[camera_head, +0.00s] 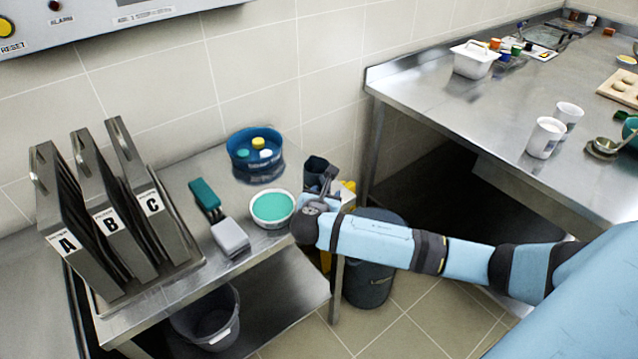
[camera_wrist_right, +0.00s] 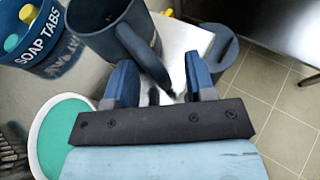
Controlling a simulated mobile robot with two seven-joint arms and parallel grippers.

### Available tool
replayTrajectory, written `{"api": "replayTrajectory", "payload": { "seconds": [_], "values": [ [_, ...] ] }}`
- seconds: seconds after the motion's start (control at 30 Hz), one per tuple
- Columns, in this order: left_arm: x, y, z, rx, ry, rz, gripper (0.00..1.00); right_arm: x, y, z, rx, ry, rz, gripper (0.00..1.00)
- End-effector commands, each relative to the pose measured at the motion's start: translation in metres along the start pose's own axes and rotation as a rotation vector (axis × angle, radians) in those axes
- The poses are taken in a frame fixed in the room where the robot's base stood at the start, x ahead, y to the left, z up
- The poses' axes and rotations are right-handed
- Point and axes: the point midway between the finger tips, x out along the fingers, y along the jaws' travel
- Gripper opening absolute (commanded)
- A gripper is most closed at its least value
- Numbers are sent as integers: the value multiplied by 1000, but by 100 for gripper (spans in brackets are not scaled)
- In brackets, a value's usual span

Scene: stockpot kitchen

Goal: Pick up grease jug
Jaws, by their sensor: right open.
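The grease jug is a dark grey-blue jug with a side handle. In the head view the jug (camera_head: 316,168) stands near the right end of the small steel table, partly hidden by my right gripper (camera_head: 325,184). In the right wrist view the jug (camera_wrist_right: 104,32) is at the top, with its handle pointing toward my right gripper (camera_wrist_right: 160,82). The fingers are open, one on each side of the handle's lower end. I cannot tell whether they touch it. My left gripper is not in view.
A white tub with a green top (camera_head: 272,207) stands close beside the gripper. A blue soap tabs tub (camera_head: 240,150) is behind it. A yellow object (camera_head: 348,188) is partly hidden beside the jug. A dark bin (camera_head: 368,285) stands on the floor below my arm.

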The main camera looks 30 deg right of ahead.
Motion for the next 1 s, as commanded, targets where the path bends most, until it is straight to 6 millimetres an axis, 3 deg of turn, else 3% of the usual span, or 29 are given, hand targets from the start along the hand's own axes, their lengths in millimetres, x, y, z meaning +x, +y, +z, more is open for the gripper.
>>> {"api": "replayTrajectory", "payload": {
  "seconds": [0.17,0.4,1.0],
  "values": [
    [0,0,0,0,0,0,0,0,0,0,0,0,0,50],
    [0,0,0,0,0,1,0,0,0,0,0,0,0,0],
    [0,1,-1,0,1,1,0,-2,0,5,-2,0,-1,0]
  ]
}}
